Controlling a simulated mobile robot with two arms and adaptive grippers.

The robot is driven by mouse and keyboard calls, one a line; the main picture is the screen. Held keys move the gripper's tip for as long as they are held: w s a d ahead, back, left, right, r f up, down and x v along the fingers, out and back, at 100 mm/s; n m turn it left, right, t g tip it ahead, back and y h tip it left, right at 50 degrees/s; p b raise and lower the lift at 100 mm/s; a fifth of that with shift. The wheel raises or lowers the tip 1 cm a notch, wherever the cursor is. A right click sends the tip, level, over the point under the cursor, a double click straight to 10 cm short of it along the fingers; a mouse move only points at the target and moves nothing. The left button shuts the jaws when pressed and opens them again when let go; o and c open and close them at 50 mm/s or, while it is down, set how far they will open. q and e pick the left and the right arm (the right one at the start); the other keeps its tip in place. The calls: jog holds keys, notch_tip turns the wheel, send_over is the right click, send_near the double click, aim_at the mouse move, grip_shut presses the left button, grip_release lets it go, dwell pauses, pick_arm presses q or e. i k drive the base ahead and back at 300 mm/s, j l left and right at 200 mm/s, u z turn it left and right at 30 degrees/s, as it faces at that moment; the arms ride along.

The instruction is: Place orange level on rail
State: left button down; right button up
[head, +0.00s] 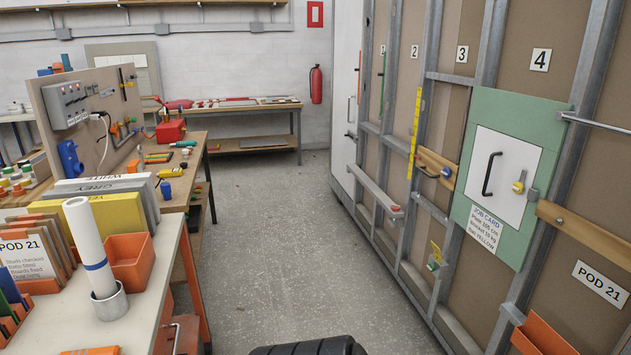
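Neither of my grippers is in view. I cannot tell for sure which thing is the orange level. An orange piece (92,351) lies at the front edge of the left table, mostly cut off by the frame. Small orange and green pieces (158,157) lie on the bench farther back, too small to tell. Wooden rails (583,231) also cross the frame, and I cannot tell which rail is meant.
The left table holds an orange bin (129,259), a white roll (88,245) in a grey cup, and binders (101,212). A green panel (507,165) and an orange wall bin (541,336) are at right. The grey floor (280,240) between is clear.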

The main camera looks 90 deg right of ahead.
aim_at(368, 180)
jog(key=k+l+z, duration=0.15)
jog(key=k+z, duration=0.3)
jog(key=k, duration=0.15)
jog(key=i+l+z, duration=0.1)
jog(key=z, duration=1.75)
jog(key=i+j, duration=0.2)
jog(key=i, duration=0.35)
jog(key=i+j+z, duration=0.15)
jog(key=i, duration=0.35)
jog(key=i+j, duration=0.35)
jog(key=i, duration=5.4)
jog(key=i+j+z, duration=0.1)
jog(key=i+z, duration=0.35)
jog(key=i, duration=1.1)
jog(key=z, duration=1.9)
